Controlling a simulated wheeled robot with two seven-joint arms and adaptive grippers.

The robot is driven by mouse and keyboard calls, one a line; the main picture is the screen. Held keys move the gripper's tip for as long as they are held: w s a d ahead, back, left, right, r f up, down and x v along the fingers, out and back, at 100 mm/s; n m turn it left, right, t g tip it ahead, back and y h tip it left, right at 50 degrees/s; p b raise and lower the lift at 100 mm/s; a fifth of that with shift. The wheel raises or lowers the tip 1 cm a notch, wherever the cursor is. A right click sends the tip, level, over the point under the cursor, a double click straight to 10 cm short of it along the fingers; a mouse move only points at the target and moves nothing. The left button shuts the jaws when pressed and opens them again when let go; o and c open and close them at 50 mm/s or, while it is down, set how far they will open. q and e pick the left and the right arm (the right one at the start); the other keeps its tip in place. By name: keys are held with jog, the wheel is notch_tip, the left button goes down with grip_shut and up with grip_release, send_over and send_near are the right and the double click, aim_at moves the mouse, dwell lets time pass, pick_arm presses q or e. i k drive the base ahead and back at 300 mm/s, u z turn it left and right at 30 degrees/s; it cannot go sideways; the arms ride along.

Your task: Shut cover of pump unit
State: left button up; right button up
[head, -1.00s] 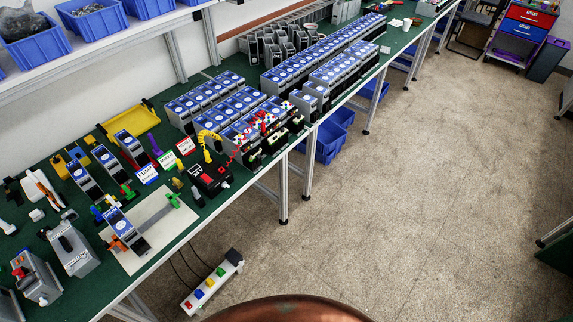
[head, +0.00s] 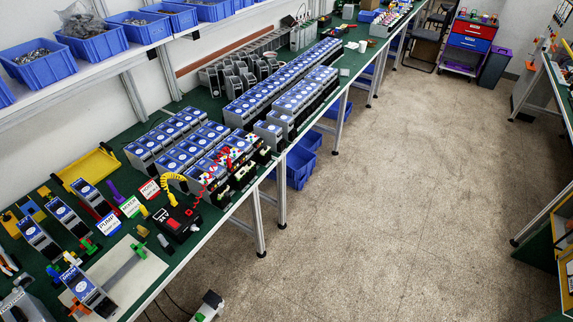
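A small blue card (head: 108,222), which seems to read PUMP, lies on the green bench beside a green card (head: 129,206) and a red card (head: 149,189). To its left are grey units with blue-and-white labelled tops: a front one (head: 40,240), a middle one (head: 68,217) and a rear one (head: 95,198). Another such unit (head: 90,291) lies on a pale board (head: 140,277) at the lower left. I cannot tell which is the pump unit, or whether any cover is open. Neither gripper is in view.
A black-and-red box (head: 178,222) with a yellow coiled cord stands near the bench edge. Rows of similar units (head: 180,140) fill the bench behind. Blue bins (head: 40,60) sit on the shelf above. The floor (head: 380,220) right of the bench is clear.

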aim_at(242, 171)
jog(key=z, duration=0.2)
jog(key=i, duration=1.1)
jog(key=u, duration=0.5)
